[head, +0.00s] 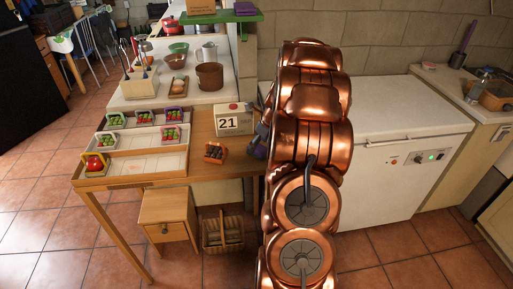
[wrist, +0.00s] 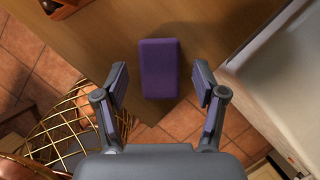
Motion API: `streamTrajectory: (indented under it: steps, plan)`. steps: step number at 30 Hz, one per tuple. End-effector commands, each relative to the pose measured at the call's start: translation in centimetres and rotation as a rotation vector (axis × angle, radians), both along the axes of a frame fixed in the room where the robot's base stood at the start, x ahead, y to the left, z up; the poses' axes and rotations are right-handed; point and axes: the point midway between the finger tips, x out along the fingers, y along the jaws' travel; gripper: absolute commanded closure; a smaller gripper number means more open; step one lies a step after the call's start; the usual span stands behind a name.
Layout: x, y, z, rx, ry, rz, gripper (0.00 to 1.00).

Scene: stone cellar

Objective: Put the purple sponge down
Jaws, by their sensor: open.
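The purple sponge (wrist: 159,68) is a plain block in the wrist view. It appears to lie on the wooden table (wrist: 215,45), close to the front edge. My gripper (wrist: 160,84) is open, with one finger on each side of the sponge and a visible gap to both. The sponge's near end lies between the fingertips. In the head view my gripper (head: 258,141) is partly hidden by my copper arm at the right end of the table (head: 200,172). I cannot make out the sponge there.
A calendar block (head: 235,120) and a small orange crate (head: 215,152) stand left of my gripper. A white chest freezer (head: 400,110) borders the table's right side. Trays with small crates fill the table's left. A basket (head: 222,231) is on the floor below.

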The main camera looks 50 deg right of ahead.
Motion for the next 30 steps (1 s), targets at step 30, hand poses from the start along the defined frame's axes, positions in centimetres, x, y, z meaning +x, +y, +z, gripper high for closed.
streamTrajectory:
  steps: [30]
  plan:
    - [-3.3,4.8,9.4,-0.050,0.025,0.229,0.30]
